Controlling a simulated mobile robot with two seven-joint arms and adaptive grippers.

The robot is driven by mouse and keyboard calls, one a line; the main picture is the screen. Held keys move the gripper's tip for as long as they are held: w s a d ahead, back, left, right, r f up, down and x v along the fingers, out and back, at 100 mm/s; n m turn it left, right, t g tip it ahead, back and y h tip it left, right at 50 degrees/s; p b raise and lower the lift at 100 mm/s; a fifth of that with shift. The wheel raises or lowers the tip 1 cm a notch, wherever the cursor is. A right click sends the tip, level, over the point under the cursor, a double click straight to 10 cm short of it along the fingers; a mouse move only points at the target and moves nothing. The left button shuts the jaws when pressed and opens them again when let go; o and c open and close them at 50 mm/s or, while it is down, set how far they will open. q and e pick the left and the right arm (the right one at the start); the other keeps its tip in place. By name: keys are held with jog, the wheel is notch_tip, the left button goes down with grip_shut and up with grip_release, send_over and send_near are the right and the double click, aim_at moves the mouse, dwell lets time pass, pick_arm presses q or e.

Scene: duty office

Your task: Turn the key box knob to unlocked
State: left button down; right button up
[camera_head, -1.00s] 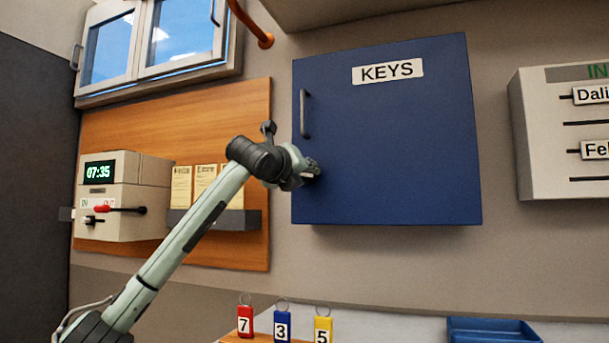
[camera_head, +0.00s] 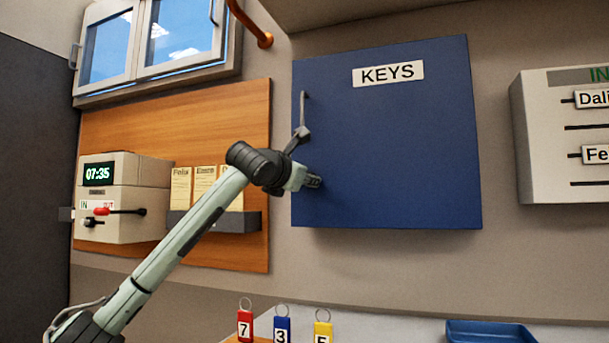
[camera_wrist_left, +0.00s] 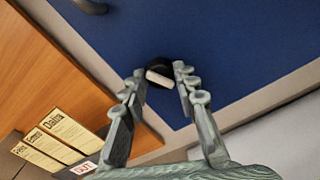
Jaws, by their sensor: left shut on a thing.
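The blue key box (camera_head: 400,140), labelled KEYS, hangs on the wall with its door closed. My left gripper (camera_head: 314,182) is at the lower left of the door, shut on the knob. The knob (camera_wrist_left: 158,75) shows in the left wrist view as a black disc with a pale bar, between my left fingertips (camera_wrist_left: 160,76). In the head view my fingers hide the knob. No marking for locked or unlocked is readable. My right gripper is not in view.
The door's grey handle (camera_head: 303,108) is just above my left wrist, which overlaps its lower end. A card rack (camera_head: 215,221) and a time clock (camera_head: 122,198) are at left. Key tags (camera_head: 282,328) and a blue tray (camera_head: 490,332) are below.

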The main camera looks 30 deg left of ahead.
pick_arm(q)
jog(key=m+p, duration=0.1)
jog(key=m, duration=0.4)
jog(key=shift+m, duration=0.4)
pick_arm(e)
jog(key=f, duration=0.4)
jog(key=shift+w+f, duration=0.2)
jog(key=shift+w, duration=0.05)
pick_arm(q)
jog(key=c, duration=1.2)
grip_release()
jog(key=shift+o, duration=0.2)
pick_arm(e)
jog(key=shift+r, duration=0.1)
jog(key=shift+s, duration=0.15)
pick_arm(q)
jog(key=v, duration=1.2)
